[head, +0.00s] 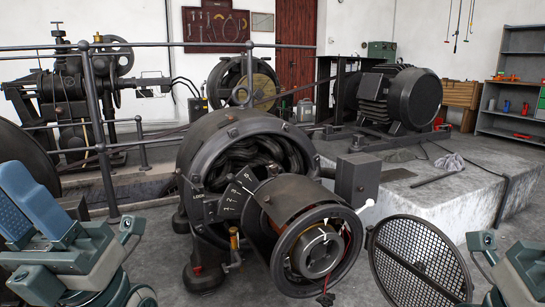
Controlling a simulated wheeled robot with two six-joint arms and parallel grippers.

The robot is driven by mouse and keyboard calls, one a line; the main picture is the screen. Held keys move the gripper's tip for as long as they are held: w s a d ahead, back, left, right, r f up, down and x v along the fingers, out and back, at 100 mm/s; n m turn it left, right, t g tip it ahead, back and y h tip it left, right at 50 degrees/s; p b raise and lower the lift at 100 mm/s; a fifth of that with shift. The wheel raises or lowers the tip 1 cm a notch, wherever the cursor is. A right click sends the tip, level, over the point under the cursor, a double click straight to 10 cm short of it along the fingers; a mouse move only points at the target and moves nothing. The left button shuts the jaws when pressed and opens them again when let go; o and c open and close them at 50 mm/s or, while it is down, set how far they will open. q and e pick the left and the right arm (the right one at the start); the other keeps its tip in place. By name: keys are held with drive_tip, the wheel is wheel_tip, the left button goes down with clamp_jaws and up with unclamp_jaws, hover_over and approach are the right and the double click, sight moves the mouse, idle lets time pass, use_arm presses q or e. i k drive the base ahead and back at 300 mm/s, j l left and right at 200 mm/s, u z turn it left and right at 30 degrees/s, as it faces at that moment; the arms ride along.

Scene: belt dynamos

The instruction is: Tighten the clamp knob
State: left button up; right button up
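The belt dynamo (245,150) stands in the middle of the head view, its open round end facing me. A numbered black scale plate (238,190) sits on its front. A small dark knob with red on it (326,299) hangs below the open end; I cannot tell whether it is the clamp knob. A brass-coloured handle (234,239) stands at the lower left of the dynamo's front. My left gripper (85,250) is at the lower left, apart from the dynamo. My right gripper (500,262) is cut off at the lower right, also apart. Neither visibly holds anything.
A round mesh cover (418,262) stands swung out right of the open end. A white ball-ended lever (366,205) sticks out beside a grey box (357,178). A grey railing (97,120) runs behind at left. A concrete plinth (440,190) bears a large motor (400,95).

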sight(274, 167)
drive_tip(key=i+j+z, duration=1.25)
drive_tip(key=j, duration=0.2)
